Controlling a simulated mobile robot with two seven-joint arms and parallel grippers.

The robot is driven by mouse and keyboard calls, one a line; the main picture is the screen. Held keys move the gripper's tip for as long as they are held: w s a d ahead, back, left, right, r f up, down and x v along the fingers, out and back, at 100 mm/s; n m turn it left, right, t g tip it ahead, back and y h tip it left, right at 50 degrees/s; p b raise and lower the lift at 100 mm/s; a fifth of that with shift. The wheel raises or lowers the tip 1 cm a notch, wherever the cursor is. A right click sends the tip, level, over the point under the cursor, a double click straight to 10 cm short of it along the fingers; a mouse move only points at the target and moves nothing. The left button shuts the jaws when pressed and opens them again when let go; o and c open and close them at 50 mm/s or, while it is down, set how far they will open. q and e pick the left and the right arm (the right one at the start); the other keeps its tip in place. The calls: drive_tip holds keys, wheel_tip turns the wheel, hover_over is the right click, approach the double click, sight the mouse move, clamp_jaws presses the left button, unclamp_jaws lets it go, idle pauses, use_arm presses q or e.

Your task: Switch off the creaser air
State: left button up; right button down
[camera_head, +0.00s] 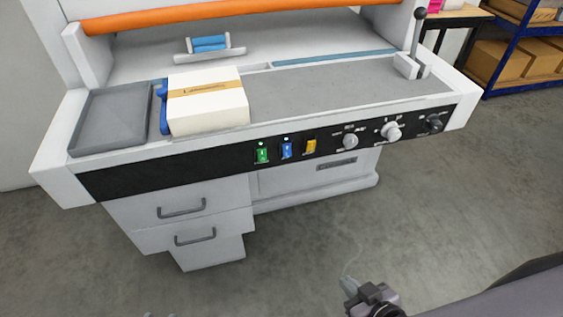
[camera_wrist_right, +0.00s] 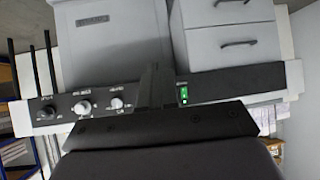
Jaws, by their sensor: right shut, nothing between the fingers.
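The machine's black control panel (camera_head: 180,173) carries a green rocker switch (camera_head: 262,154), a blue one (camera_head: 287,149) and a yellow one (camera_head: 311,146). Small lamps glow above the green and blue switches; none shows lit above the yellow. The switch labels are too small to read. My right gripper (camera_head: 349,285) is low in front of the machine, apart from the panel, shut and empty. In the right wrist view its fingers (camera_wrist_right: 153,84) cover the blue and yellow switches, while the green switch (camera_wrist_right: 184,95) shows beside them. At the head view's bottom edge, only a sliver, perhaps my left gripper (camera_head: 158,314), shows.
Knobs (camera_head: 391,131) sit right of the switches. A paper stack (camera_head: 208,112) and grey tray (camera_head: 108,118) are on the machine top, with a lever (camera_head: 416,40) at right. Drawers (camera_head: 180,208) are below the panel. The floor in front is clear; a blue-framed shelf (camera_head: 497,60) stands behind right.

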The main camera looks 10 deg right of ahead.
idle(0.3)
use_arm(q)
drive_tip(key=o, duration=0.8)
wheel_tip(320, 180, down, 7)
drive_tip(key=b, duration=0.7)
drive_tip(key=shift+d+r, duration=0.15)
drive_tip(key=shift+o, duration=0.2)
drive_tip(key=f+b, duration=0.2)
drive_tip(key=b, duration=0.1)
drive_tip(key=f+b, duration=0.2)
drive_tip(key=shift+w+d, duration=0.2)
drive_tip(key=shift+d, duration=0.05)
use_arm(e)
drive_tip(key=w+a+r+t, duration=0.1)
drive_tip(key=w+r, duration=0.1)
drive_tip(key=w, duration=0.5)
drive_tip(key=w+a+r+m+t, duration=0.1)
drive_tip(key=w+r+t, duration=0.1)
drive_tip(key=w, duration=0.4)
drive_tip(key=w+a+r+t+h, duration=0.1)
drive_tip(key=w+a+r+t, duration=0.1)
drive_tip(key=w, duration=0.5)
drive_tip(key=shift+w+r+m, duration=0.35)
drive_tip(key=shift+r+m, duration=0.05)
drive_tip(key=shift+r, duration=0.35)
use_arm(q)
drive_tip(key=shift+r, duration=0.1)
use_arm(e)
drive_tip(key=shift+a, duration=0.1)
